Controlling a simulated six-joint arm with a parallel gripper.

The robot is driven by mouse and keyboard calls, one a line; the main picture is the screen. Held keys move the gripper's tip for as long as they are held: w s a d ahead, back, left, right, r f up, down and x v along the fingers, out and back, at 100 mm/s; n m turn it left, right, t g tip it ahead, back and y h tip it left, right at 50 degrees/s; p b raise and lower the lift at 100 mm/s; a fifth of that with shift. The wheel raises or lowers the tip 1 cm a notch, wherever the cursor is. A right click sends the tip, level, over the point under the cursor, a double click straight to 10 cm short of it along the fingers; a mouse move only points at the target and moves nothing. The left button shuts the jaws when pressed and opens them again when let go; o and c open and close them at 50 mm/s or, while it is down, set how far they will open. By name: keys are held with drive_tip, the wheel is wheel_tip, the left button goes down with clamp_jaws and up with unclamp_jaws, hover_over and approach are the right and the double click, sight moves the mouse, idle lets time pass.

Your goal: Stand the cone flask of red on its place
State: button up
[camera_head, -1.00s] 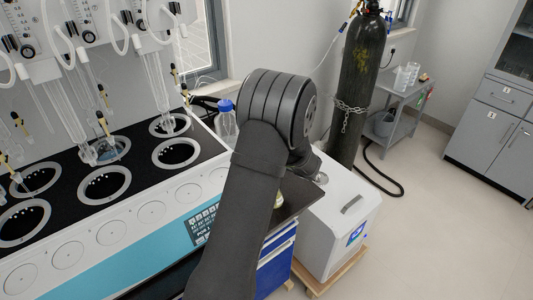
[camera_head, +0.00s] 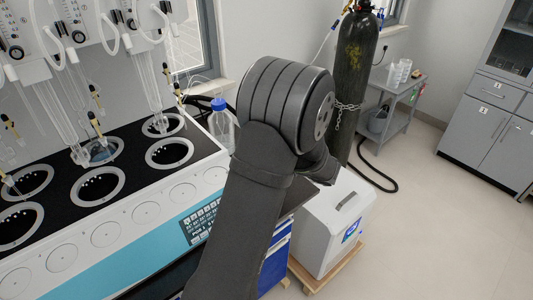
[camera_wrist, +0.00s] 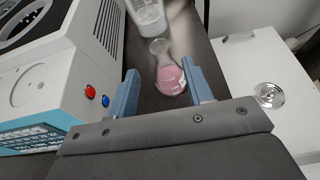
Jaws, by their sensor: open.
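The cone flask of red (camera_wrist: 169,76) shows in the wrist view, a clear conical flask with pink-red liquid in its wide base, on a dark bench top (camera_wrist: 150,104). My gripper (camera_wrist: 163,82) is open, with one blue finger to the left of the flask and the other to its right. The flask's base appears between the fingertips; I cannot tell whether either finger touches it. In the head view my arm hides the flask and my gripper. The multi distiller (camera_head: 112,222) has several round heating wells; which one is the flask's place I cannot tell.
A blue-capped clear bottle (camera_head: 221,124) stands behind my arm, and a clear vessel (camera_wrist: 147,14) stands beyond the flask. A white box unit (camera_head: 330,225) is to the right. A gas cylinder (camera_head: 359,75) stands behind. Glass tubes hang over the wells.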

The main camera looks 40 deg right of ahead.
drive_tip(key=shift+o, duration=0.4)
drive_tip(key=shift+v, duration=1.5)
drive_tip(key=w+a+r+n+g+y, duration=0.35)
drive_tip(key=w+n+g+y, duration=0.35)
drive_tip(key=n, duration=0.8)
drive_tip(key=w+d+r+n+g+h, duration=0.45)
drive_tip(key=r+n+g+h, duration=0.2)
drive_tip(key=r+n, duration=0.4)
wheel_tip(320, 180, down, 19)
drive_tip(key=a+n, duration=0.1)
drive_tip(key=shift+s, duration=0.2)
drive_tip(key=shift+n+h, duration=0.25)
drive_tip(key=shift+c, duration=0.2)
